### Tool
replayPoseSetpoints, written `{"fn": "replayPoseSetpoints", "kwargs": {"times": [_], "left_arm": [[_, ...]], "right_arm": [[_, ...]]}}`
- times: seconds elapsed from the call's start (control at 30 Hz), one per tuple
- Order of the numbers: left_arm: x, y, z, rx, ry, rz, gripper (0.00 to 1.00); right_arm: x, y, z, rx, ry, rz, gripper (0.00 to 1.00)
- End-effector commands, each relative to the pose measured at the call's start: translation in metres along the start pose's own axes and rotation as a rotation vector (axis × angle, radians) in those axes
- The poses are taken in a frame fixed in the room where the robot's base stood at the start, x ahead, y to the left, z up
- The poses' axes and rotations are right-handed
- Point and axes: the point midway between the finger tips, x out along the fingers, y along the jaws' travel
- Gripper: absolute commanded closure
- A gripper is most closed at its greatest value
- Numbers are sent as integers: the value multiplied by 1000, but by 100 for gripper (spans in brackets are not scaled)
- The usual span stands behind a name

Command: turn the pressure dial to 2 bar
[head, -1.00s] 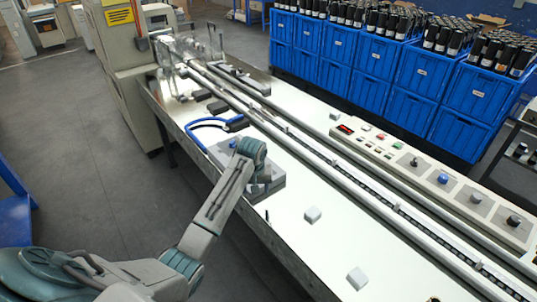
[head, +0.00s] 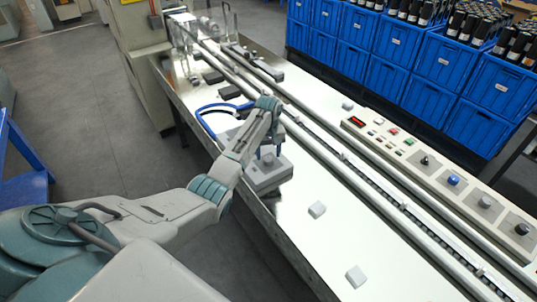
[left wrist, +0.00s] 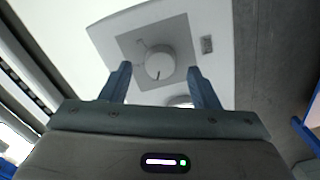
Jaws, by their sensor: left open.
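In the left wrist view a round pale dial (left wrist: 159,66) sits on a grey square plate (left wrist: 182,32) on a light box. A small mark shows on the plate beside the dial; I cannot read any scale. A second round part (left wrist: 180,101) is partly hidden by my gripper. In the head view the grey box (head: 262,181) stands on the bench near its front edge, with blue hoses (head: 207,118) behind. My left gripper (left wrist: 159,68) is open, its fingers pointing at the box, one on each side of the dial in the picture. I cannot tell whether they touch it. My right gripper is not in view.
A control panel (head: 397,146) with buttons, a red display and several knobs runs along the bench's right side. A long rail (head: 345,158) crosses the bench (head: 290,218). White blocks (head: 317,209) lie on it. Blue crates (head: 386,80) of dark cylinders stand behind.

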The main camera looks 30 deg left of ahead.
Motion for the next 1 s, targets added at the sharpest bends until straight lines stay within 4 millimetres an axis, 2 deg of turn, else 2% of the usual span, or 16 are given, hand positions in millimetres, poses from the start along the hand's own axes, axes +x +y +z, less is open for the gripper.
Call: {"fn": "replayPoseSetpoints", "kwargs": {"times": [0.2,0.53,0.77,1.0], "left_arm": [[22,0,0,-1,0,0,44],[26,0,0,0,1,1,44],[26,0,0,0,1,1,89],[25,0,0,16,1,1,89]], "right_arm": [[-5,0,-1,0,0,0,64],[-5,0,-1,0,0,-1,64],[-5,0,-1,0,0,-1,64],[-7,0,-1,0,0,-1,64]]}}
